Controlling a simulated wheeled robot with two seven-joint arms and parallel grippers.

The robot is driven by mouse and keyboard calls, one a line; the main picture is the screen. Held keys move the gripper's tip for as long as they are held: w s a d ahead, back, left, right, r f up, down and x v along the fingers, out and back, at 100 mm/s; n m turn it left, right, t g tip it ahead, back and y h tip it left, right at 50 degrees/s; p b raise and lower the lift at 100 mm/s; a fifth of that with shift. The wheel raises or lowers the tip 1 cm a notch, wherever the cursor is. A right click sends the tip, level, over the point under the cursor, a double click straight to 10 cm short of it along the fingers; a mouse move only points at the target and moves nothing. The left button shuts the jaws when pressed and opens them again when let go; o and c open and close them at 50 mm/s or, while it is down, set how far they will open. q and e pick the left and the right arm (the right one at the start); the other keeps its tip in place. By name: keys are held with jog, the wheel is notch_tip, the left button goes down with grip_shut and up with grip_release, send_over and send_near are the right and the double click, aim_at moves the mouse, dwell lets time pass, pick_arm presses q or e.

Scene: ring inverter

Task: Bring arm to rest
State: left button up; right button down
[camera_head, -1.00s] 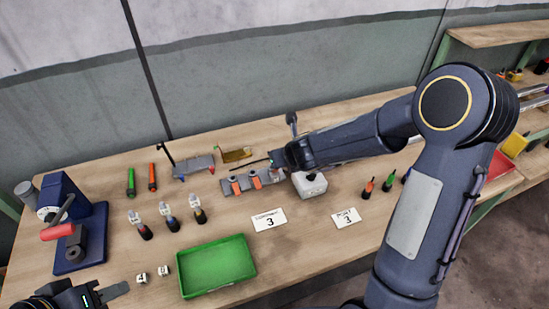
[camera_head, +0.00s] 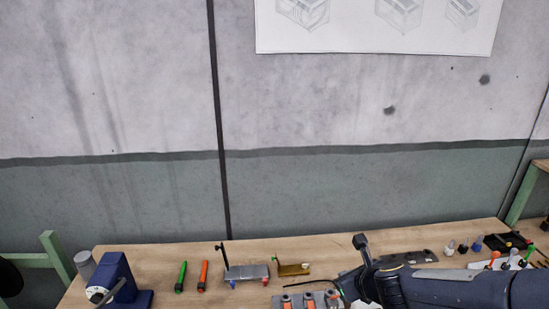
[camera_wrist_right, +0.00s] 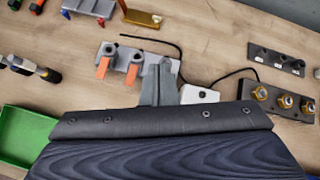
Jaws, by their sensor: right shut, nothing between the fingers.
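My right arm (camera_head: 440,287) comes in from the lower right in the head view and reaches over the workbench. My right gripper (camera_wrist_right: 160,72) shows in the wrist view as grey fingers, closed together with nothing between them. It is above the bench, beside a grey block with two orange levers (camera_wrist_right: 122,62) and a white box (camera_wrist_right: 199,94). In the head view the gripper (camera_head: 352,288) is dark and partly hidden by the wrist. I cannot tell its exact height over the bench. My left gripper is out of view.
A blue press-like device (camera_head: 118,280) stands at the left. Green (camera_head: 181,276) and orange (camera_head: 202,276) tools lie nearby. A grey fixture (camera_head: 246,272) and brass part (camera_head: 293,269) lie mid-bench. The wrist view shows a green tray (camera_wrist_right: 22,150) and brass-nut plate (camera_wrist_right: 285,98).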

jog(key=s+a+r+n+y+b, duration=0.1)
jog(key=s+r+n+y, duration=0.15)
jog(key=s+n, duration=0.45)
jog(key=s+a+r+n+y+b, duration=0.1)
jog(key=s+a+r+n, duration=0.1)
jog(key=s+r+n, duration=0.45)
jog(key=s+d+f+n+g, duration=0.1)
jog(key=s+f+n, duration=0.3)
jog(key=s+n, duration=0.2)
jog(key=s+d+f+n+g+h+b, duration=0.1)
jog(key=s+d+f+n+g, duration=0.1)
jog(key=s+n, duration=0.5)
jog(key=f+n, duration=0.1)
jog(key=n, duration=0.2)
jog(key=shift+s+f+g+b, duration=0.15)
jog(key=shift+f+g+b, duration=0.15)
jog(key=shift+f, duration=0.1)
